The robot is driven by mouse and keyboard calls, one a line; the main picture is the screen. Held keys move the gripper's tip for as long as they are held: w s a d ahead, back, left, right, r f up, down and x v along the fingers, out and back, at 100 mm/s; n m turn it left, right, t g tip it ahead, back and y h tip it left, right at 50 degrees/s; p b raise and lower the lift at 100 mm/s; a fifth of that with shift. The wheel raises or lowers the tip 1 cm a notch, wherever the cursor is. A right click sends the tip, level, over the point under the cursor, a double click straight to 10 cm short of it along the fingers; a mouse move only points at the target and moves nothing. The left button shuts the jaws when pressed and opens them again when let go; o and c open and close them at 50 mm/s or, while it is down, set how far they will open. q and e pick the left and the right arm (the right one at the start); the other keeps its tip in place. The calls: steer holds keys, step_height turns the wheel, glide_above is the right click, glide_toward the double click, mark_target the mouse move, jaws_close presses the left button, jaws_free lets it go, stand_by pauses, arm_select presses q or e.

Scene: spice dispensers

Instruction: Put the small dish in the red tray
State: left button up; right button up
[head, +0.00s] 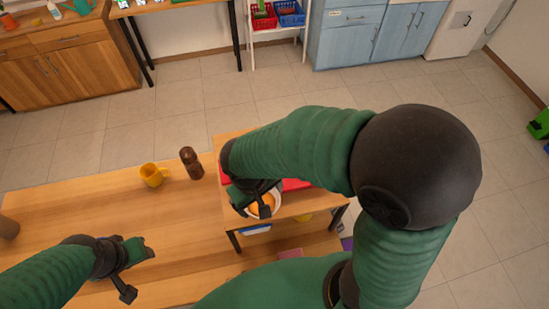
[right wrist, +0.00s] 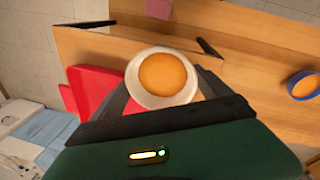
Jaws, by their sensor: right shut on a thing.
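The small dish (head: 272,197) is white with a round orange filling. It also shows in the right wrist view (right wrist: 140,93), between the fingers of my right gripper (right wrist: 163,88), which is shut on it. In the head view my right gripper (head: 259,203) and the dish are over the near edge of the small raised wooden stand. The red tray (head: 293,184) lies on that stand, just behind the dish and partly hidden by my right arm. It shows at the left in the right wrist view (right wrist: 92,90). My left gripper (head: 139,272) is open and empty above the table.
The wooden table (head: 60,215) holds a yellow mug (head: 152,175) and a brown bottle (head: 191,163) left of the stand (head: 305,207). A brown cup (head: 8,228) stands at the far left. A pink item (head: 290,253) lies at the front. The middle table is clear.

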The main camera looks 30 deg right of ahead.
steer(key=w+d, duration=0.1)
steer(key=w+d+p, duration=0.1)
steer(key=d, duration=0.1)
steer(key=shift+r, duration=0.1)
steer(key=w+d+p, duration=0.1)
steer(key=w+d, duration=0.1)
steer(key=w+d+f+p, duration=0.1)
steer(key=w+d, duration=0.1)
steer(key=w+d+p, duration=0.1)
steer(key=w+d, duration=0.1)
steer(key=w, duration=0.1)
steer(key=shift+d+f, duration=0.1)
steer(key=shift+f, duration=0.2)
steer(key=shift+d, duration=0.25)
steer(key=shift+s+d+p, duration=0.1)
steer(key=shift+d+p, duration=0.1)
steer(key=shift+p, duration=0.2)
step_height(320, 180, down, 3)
steer(key=shift+a+f+p, duration=0.1)
steer(key=shift+p, duration=0.5)
steer(key=shift+w+f, duration=0.25)
steer(key=shift+w, duration=0.05)
arm_select(q)
steer(key=w+v, duration=0.1)
steer(key=v, duration=0.5)
steer(key=shift+w+r, duration=0.2)
steer(key=shift+w, duration=0.05)
arm_select(e)
steer(key=shift+s, duration=0.1)
